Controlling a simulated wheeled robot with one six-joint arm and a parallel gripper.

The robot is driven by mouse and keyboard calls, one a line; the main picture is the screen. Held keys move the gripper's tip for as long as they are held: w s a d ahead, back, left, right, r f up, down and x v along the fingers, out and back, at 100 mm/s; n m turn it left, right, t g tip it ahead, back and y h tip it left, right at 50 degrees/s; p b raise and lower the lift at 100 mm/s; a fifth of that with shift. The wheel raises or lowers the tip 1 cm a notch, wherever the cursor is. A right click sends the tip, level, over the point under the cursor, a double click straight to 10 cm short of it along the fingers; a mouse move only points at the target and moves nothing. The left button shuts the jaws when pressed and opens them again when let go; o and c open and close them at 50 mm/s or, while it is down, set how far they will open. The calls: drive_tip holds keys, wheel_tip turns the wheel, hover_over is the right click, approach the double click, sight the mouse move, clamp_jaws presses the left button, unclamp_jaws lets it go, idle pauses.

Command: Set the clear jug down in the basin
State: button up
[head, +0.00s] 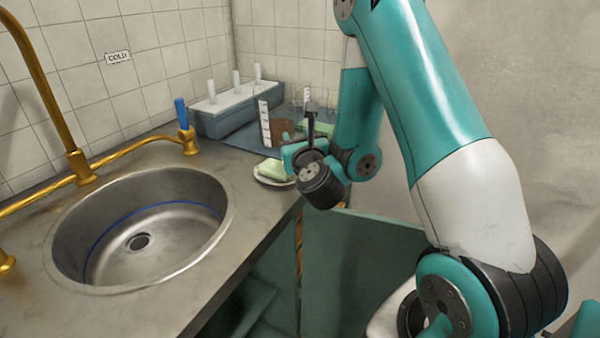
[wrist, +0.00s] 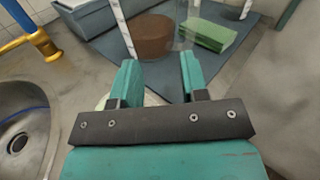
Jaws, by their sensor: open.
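A clear jug (wrist: 172,28) with a white marked strip and something brown in or behind it stands on the blue-grey mat, just beyond my fingertips in the wrist view. In the head view its marked strip (head: 264,124) shows left of my gripper, and the rest is partly hidden. My gripper (wrist: 157,64) is open, its two teal fingers apart with no object visibly held. It also shows in the head view (head: 303,150), over the counter's right end. The round steel basin (head: 185,262) is sunk in the counter at left; it is empty, and its rim also shows in the wrist view (wrist: 40,98).
A green block (wrist: 208,36) lies on the mat (wrist: 255,50) right of the jug. A pale bar on a white dish (head: 272,172) sits near the counter edge. A grey rack (head: 235,112), a blue-handled brass tap (head: 186,122) and a brass spout (head: 45,90) stand along the wall.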

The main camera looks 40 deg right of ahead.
drive_tip(key=a+r+n+y, duration=0.2)
drive_tip(key=a+n+y, duration=0.4)
drive_tip(key=a+n, duration=0.25)
drive_tip(key=a+r+n+y, duration=0.3)
drive_tip(key=a+n+y, duration=0.3)
drive_tip(key=a+n, duration=0.25)
drive_tip(key=s+a+n+g+y, duration=0.1)
drive_tip(key=s+a+n+g, duration=0.4)
drive_tip(key=s+n, duration=0.2)
drive_tip(key=s+a+n+g+y, duration=0.2)
drive_tip(key=s+a+n+g, duration=0.2)
drive_tip(key=n, duration=0.8)
drive_tip(key=s+g, duration=0.2)
drive_tip(key=s, duration=0.1)
drive_tip(key=shift+s+a+r+n+y, duration=0.15)
drive_tip(key=shift+a+n+y, duration=0.15)
drive_tip(key=shift+a, duration=0.1)
drive_tip(key=s+d+n+g+h, duration=0.1)
drive_tip(key=s+n, duration=0.2)
drive_tip(key=s, duration=0.1)
drive_tip(key=s+d+n+g+h, duration=0.1)
drive_tip(key=s+n+g, duration=0.1)
drive_tip(key=s+n, duration=0.1)
drive_tip(key=s+d+n+g+h, duration=0.1)
drive_tip(key=s+n+g, duration=0.1)
drive_tip(key=s+n, duration=0.2)
drive_tip(key=shift+s+d+r+h, duration=0.25)
drive_tip(key=shift+s+r+h, duration=0.05)
drive_tip(key=shift+s+h, duration=0.1)
drive_tip(key=shift+d, duration=0.1)
